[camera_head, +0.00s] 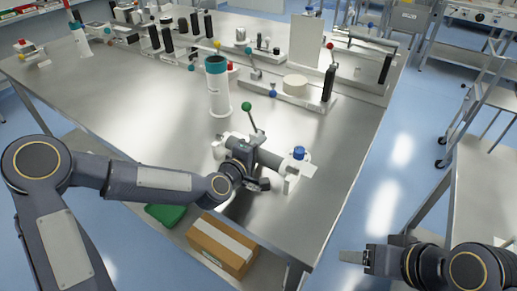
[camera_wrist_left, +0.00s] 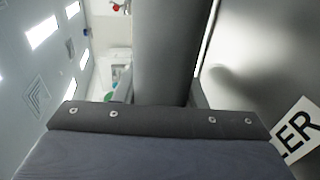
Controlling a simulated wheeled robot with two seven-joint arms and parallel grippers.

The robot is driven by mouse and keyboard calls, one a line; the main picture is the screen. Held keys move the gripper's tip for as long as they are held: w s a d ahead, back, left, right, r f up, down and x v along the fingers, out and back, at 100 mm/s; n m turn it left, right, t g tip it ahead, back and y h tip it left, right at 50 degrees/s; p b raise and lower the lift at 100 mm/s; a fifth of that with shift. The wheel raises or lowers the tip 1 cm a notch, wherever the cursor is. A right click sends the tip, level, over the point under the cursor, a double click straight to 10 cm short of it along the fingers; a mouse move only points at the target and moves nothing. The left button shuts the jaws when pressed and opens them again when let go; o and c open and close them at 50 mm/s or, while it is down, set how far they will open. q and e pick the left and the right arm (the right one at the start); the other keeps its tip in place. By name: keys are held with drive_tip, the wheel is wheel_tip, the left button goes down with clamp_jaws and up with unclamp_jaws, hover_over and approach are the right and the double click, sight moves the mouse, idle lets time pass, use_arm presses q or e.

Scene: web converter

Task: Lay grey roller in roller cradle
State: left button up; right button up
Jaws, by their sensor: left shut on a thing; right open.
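My left gripper (camera_head: 248,168) is shut on the grey roller (camera_head: 270,160), near the front of the steel table. The roller also fills the upper middle of the left wrist view (camera_wrist_left: 167,50). The roller cradle shows as white end blocks, one left of my gripper (camera_head: 219,149) and one at the roller's right end (camera_head: 292,180), with a blue knob (camera_head: 299,152). The roller spans between these blocks; whether it rests in them or hangs just above, I cannot tell. My gripper hides part of the roller and cradle. My right gripper (camera_head: 352,256) is open and empty, off the table's right side.
A green-knobbed lever (camera_head: 248,115) rises behind my left gripper. A white cylinder with a teal top (camera_head: 218,88) stands farther back, near fixtures with coloured knobs. A white label reading "ER" (camera_wrist_left: 297,132) lies beside the roller.

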use_arm(q)
drive_tip(key=shift+f+b, duration=0.4)
drive_tip(key=o, duration=1.2)
drive_tip(key=shift+o, duration=0.2)
drive_tip(key=b+v, duration=0.1)
drive_tip(key=v, duration=0.7)
drive_tip(key=shift+d, duration=0.1)
